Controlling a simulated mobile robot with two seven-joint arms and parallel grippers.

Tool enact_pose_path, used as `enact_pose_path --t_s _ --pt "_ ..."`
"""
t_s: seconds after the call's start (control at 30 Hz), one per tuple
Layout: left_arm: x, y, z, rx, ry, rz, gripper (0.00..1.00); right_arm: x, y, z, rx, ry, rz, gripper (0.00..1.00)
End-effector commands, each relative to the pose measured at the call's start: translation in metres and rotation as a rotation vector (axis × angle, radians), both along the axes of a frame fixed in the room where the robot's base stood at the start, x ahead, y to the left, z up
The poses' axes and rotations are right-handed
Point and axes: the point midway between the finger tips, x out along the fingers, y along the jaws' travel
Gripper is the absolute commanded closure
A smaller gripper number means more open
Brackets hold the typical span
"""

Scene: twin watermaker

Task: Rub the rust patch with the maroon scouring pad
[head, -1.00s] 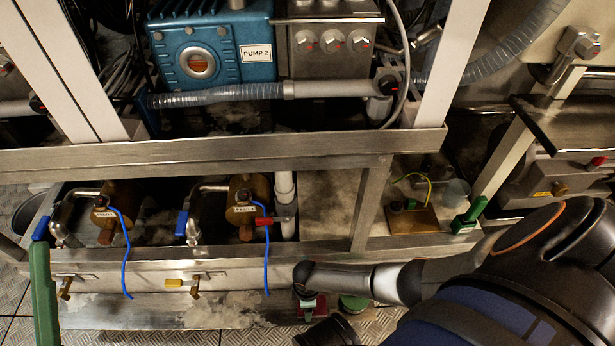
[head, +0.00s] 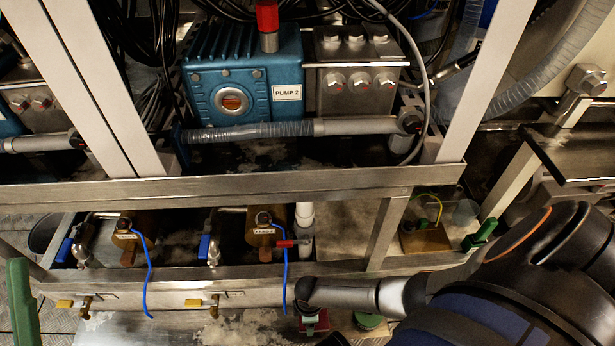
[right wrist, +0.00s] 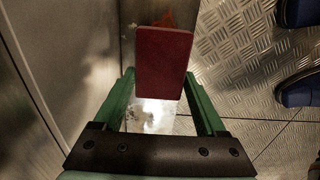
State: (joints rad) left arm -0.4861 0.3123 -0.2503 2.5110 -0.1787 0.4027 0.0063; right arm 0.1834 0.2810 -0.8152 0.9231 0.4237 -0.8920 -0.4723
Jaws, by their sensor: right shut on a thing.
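The maroon scouring pad (right wrist: 163,62) is held between the green fingers of my right gripper (right wrist: 163,88) in the right wrist view. An orange-brown rust patch (right wrist: 164,19) shows just beyond the pad's far edge, partly hidden by it. I cannot tell whether they touch. In the head view my right gripper (head: 312,322) is small and low, in front of the steel frame. The rust patch cannot be made out there. A green finger-like piece, seemingly of my left gripper (head: 22,303), shows at the lower left; its opening is out of sight.
A steel rail (head: 230,185) crosses above brass valves with blue cables. The blue pump (head: 243,75) stands behind it. A green-handled part (head: 480,235) is at the right. Patterned metal floor (right wrist: 235,50) lies right of the pad, and a steel wall (right wrist: 60,50) is at the left.

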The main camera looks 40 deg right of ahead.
Motion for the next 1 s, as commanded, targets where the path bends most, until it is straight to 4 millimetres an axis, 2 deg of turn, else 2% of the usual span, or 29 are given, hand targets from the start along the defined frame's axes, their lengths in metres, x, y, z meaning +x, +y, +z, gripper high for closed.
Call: enact_pose_path --t_s 0.03,0.47,1.0 --pt "0.000 0.000 0.009 0.002 -0.003 0.002 0.50 -0.001 0.000 0.008 0.000 0.000 -0.001 0.87" --pt "-0.002 0.005 0.048 0.014 -0.039 0.034 0.50 -0.006 -0.002 0.040 0.000 0.000 -0.007 0.87" --pt "-0.001 0.006 0.047 0.023 -0.038 0.047 0.50 -0.006 -0.002 0.041 0.000 0.000 -0.010 0.87"
